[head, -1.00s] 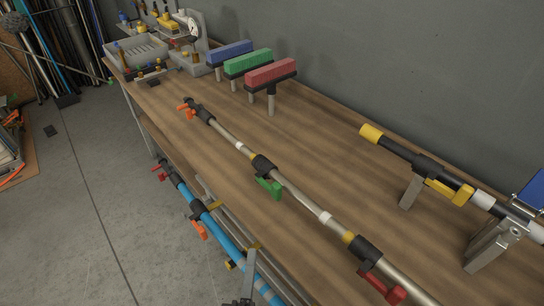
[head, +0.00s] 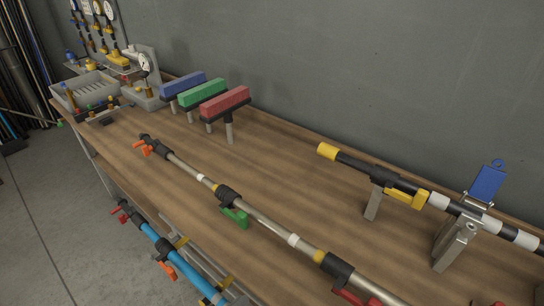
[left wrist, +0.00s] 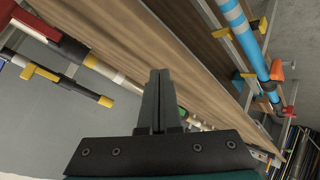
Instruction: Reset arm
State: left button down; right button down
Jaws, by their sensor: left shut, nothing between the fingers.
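My left gripper (left wrist: 158,74) shows in the left wrist view with its two dark fingers together and nothing between them. It is apart from the poles around it in that view. In the head view I cannot make it out clearly. My right gripper is not clearly seen in either view. A long metal pole (head: 265,222) with black clamps, an orange lever, a green lever (head: 236,217) and a red lever lies along the wooden bench (head: 290,190).
A black, white and yellow pole (head: 350,160) rests on metal stands at the right. Red (head: 225,101), green (head: 203,92) and blue (head: 184,84) brush heads stand at the back. A grey tray (head: 90,88) is far left. A blue pole (head: 190,273) hangs below the bench edge.

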pick_arm(q)
jog(key=s+a+m+g+y, duration=0.4)
jog(key=s+a+m+g, duration=0.15)
jog(key=s+a, duration=0.35)
notch_tip(320, 180, down, 25)
jog(key=s+g+b, duration=0.1)
jog(key=g+b, duration=0.1)
jog(key=b, duration=0.2)
jog(key=s+a+f+b, duration=0.3)
jog(key=s+f+b, duration=0.1)
jog(key=s+f, duration=1.1)
notch_tip(320, 180, down, 2)
jog(key=shift+s+f+g, duration=0.2)
jog(key=shift+f+g, duration=0.05)
jog(key=shift+g, duration=0.1)
